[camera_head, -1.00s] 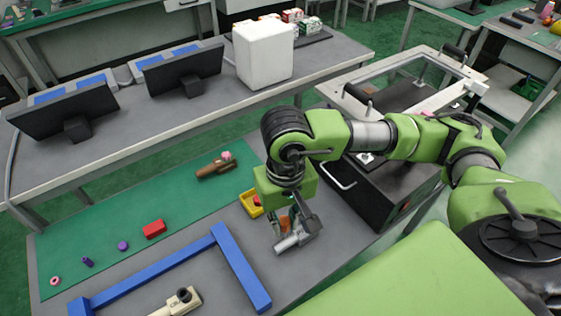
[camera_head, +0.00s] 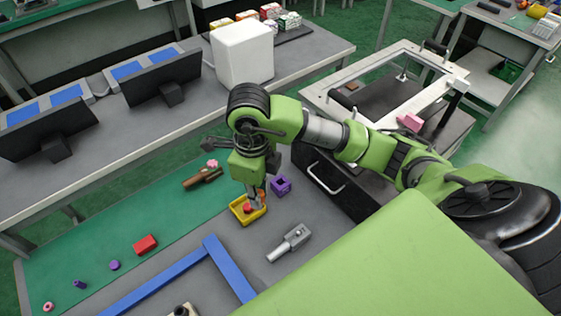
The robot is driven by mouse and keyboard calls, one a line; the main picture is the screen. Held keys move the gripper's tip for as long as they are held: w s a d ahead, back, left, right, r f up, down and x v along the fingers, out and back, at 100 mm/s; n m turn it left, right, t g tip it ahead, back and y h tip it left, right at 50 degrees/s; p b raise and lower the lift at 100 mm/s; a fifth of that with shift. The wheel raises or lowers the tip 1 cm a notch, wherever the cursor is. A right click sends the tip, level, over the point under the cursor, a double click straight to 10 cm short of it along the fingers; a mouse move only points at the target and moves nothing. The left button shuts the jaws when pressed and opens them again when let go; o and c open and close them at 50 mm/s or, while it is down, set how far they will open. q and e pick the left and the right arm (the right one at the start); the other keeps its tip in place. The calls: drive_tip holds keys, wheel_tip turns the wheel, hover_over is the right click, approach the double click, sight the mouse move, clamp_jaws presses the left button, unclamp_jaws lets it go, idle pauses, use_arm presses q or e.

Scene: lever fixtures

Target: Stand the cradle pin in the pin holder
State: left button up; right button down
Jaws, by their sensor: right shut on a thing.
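My right gripper (camera_head: 257,203) points down over the yellow tray (camera_head: 236,217) and is shut on a small orange piece, probably the cradle pin; the fingers hide most of it. A red round thing (camera_head: 247,209) shows in the tray beside the fingertips. A purple square block with an opening on top (camera_head: 281,186), perhaps the pin holder, stands just right of the gripper. A grey metal forked fitting (camera_head: 290,243) lies on the bench nearer to me, apart from the gripper. My left gripper is out of view.
A blue frame (camera_head: 168,275) lies at the front. A red block (camera_head: 145,244), a brown tool (camera_head: 203,179) and small purple and pink pieces lie on the green mat (camera_head: 185,215). A black cabinet (camera_head: 325,183) stands right. The grey bench is clear between tray and fitting.

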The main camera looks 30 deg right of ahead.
drive_tip(key=m, duration=0.2)
drive_tip(key=shift+d+m, duration=0.15)
drive_tip(key=shift+m, duration=0.25)
drive_tip(key=m, duration=0.4)
drive_tip(key=shift+w+d+f+m+p, duration=0.1)
drive_tip(key=shift+w+d+m+p, duration=0.15)
drive_tip(key=shift+d+m+p, duration=0.15)
drive_tip(key=m, duration=0.5)
drive_tip(key=m+p, duration=0.3)
drive_tip(key=m, duration=1.8)
hover_over(280, 176)
drive_tip(key=s+a, duration=0.1)
drive_tip(key=s, duration=0.1)
wheel_tip(280, 176, down, 13)
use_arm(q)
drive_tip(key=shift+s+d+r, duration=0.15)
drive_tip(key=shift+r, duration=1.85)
use_arm(e)
drive_tip(key=shift+f, duration=1.65)
